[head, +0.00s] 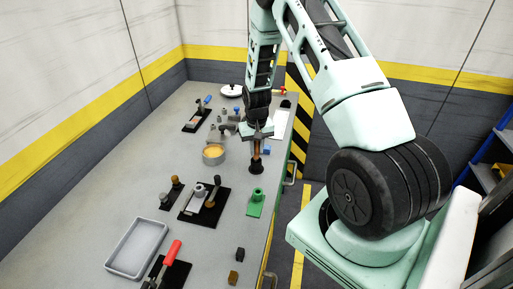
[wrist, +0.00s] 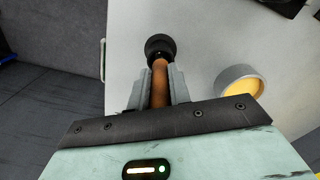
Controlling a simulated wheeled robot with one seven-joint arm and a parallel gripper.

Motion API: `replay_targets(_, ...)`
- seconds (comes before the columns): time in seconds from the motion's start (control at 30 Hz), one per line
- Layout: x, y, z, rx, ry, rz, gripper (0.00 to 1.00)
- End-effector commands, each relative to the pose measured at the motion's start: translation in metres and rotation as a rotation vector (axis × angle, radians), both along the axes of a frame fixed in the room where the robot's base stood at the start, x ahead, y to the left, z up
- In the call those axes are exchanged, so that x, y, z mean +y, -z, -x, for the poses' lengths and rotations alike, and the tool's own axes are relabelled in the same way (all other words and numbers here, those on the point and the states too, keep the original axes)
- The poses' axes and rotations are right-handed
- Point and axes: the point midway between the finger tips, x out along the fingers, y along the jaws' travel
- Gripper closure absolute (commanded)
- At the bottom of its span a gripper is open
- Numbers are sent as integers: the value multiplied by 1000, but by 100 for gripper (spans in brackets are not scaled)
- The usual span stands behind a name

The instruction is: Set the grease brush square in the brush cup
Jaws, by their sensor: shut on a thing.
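The grease brush, with its brown handle (head: 257,149), is upright in my gripper (head: 257,133), above the bench near its right edge. In the wrist view the handle (wrist: 159,84) lies between the two grey fingers, which are shut on it. A black round piece (wrist: 160,47) is at the far end of the handle; it also shows in the head view (head: 256,168), at bench level. I cannot tell whether this is the brush's own head or the brush cup around it. The brush looks close to straight up.
A round tin with orange-yellow contents (head: 213,153) stands just left of the brush; it also shows in the wrist view (wrist: 240,85). A green block (head: 256,203) and a black board with parts (head: 190,211) are nearer. A grey tray (head: 137,247) is front left.

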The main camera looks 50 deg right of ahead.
Motion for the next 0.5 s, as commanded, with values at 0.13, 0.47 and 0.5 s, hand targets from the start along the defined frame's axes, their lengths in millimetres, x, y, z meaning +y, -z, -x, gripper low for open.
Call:
replay_targets(0.13, 0, 5, 0, 0, 0, 0, 100)
replay_targets(0.47, 0, 9, 0, 0, 0, 0, 59)
replay_targets(0.5, 0, 9, 0, 0, 0, 0, 55)
